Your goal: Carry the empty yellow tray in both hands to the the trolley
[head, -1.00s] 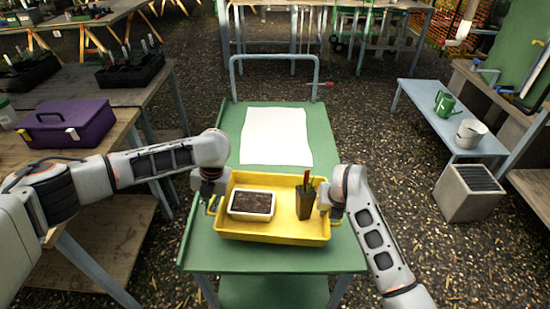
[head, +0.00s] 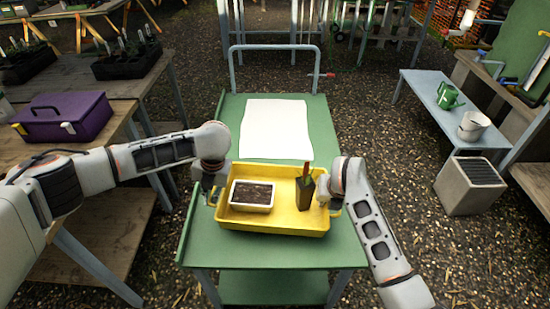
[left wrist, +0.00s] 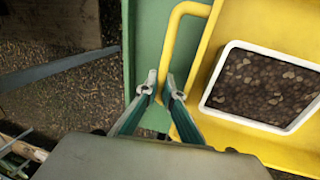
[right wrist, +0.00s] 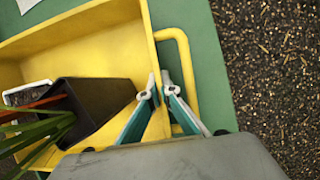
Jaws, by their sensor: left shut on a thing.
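The yellow tray (head: 275,224) is over the near half of the green trolley top (head: 220,252) and appears to rest on it. It is not empty: a white box of dark soil (head: 251,196) and a dark pot (head: 305,195) with a red label and green leaves stand in it. My left gripper (left wrist: 162,85) is shut on the tray's left handle (left wrist: 172,48). My right gripper (right wrist: 157,88) is at the tray's right wall, its tips close together and just inside the right handle (right wrist: 184,65). Whether it grips anything is unclear.
A white sheet (head: 275,128) lies on the trolley's far half, before its push bar (head: 275,46). A wooden bench (head: 140,88) with a purple toolbox (head: 66,117) stands left. A blue-grey bench (head: 425,90) and a grey bin (head: 468,187) stand right, with gravel floor between.

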